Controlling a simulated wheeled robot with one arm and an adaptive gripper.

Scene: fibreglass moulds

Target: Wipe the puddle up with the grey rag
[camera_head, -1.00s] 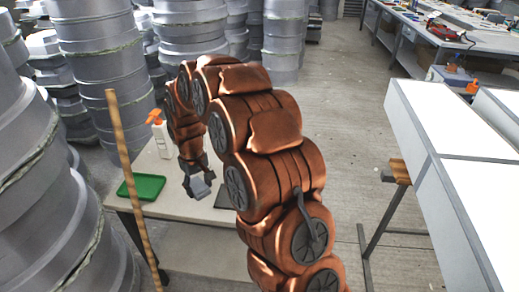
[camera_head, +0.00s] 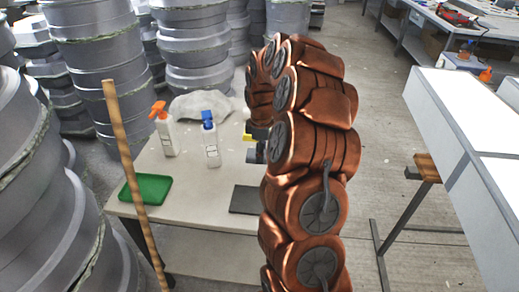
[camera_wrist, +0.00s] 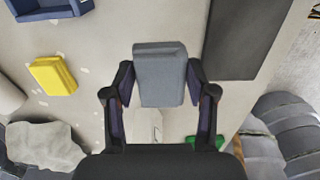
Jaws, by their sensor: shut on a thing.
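My gripper (camera_wrist: 159,84) is shut on the grey rag (camera_wrist: 160,66), a folded, flat-faced block between the two fingers in the wrist view. The rag is over the pale tabletop (camera_wrist: 100,40); whether it touches the top I cannot tell. In the head view my arm hides most of the gripper, near the table's right side. I cannot make out the puddle in either current view; part of the table is hidden behind my arm.
The table holds a green tray (camera_head: 146,188), an orange-topped bottle (camera_head: 164,133), a blue-topped bottle (camera_head: 210,146), a pale crumpled lump (camera_wrist: 45,146), a yellow sponge (camera_wrist: 53,75), a dark flat sheet (camera_wrist: 245,35) and a blue container (camera_wrist: 48,9). A wooden pole (camera_head: 128,165) stands before it.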

